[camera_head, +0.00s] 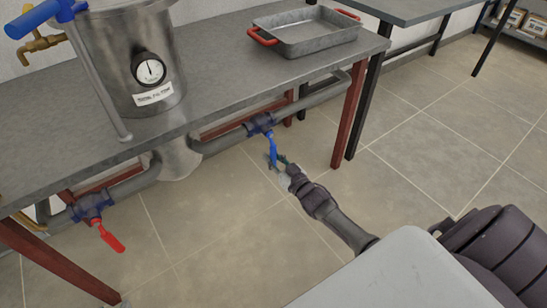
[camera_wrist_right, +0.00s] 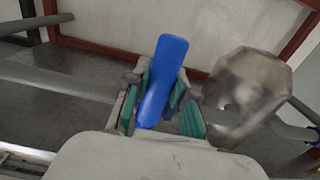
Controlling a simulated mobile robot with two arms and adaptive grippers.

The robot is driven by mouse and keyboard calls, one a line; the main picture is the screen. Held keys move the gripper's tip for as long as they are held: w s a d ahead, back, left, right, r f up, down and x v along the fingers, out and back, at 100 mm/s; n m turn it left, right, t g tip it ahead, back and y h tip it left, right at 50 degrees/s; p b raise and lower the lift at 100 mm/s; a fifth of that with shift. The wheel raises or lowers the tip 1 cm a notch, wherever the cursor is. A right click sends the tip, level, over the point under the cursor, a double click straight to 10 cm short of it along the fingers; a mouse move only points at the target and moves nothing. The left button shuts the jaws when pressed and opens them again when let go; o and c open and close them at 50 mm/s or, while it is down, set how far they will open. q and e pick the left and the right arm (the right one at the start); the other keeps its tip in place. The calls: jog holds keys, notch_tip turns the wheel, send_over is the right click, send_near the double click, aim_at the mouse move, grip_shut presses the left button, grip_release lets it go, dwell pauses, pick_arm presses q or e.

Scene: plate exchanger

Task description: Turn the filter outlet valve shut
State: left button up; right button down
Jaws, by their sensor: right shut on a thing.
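A valve with a dark blue body (camera_head: 260,124) sits on the grey pipe to the right of the steel filter vessel (camera_head: 150,65), below the table edge. Its blue lever (camera_head: 271,147) points away from the pipe, toward the bottom of the picture, crosswise to the pipe. My right gripper (camera_head: 279,163) is shut on the outer part of this lever. In the right wrist view the blue lever (camera_wrist_right: 164,78) stands between the green-padded fingers (camera_wrist_right: 163,105); its inner end is hidden by the gripper. My left gripper is not in view.
A second valve with a red lever (camera_head: 110,236) is on the pipe at lower left. A metal tray (camera_head: 305,32) with red handles stands on the grey table (camera_head: 225,95). Red table legs (camera_head: 350,115) stand close by. The tiled floor (camera_head: 440,130) at right is clear.

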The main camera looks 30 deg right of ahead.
jog(key=shift+a+f, duration=0.1)
jog(key=shift+a, duration=0.05)
jog(key=c, duration=0.9)
grip_release()
jog(key=shift+c, duration=0.2)
jog(key=s+d, duration=0.1)
jog(key=s, duration=1.1)
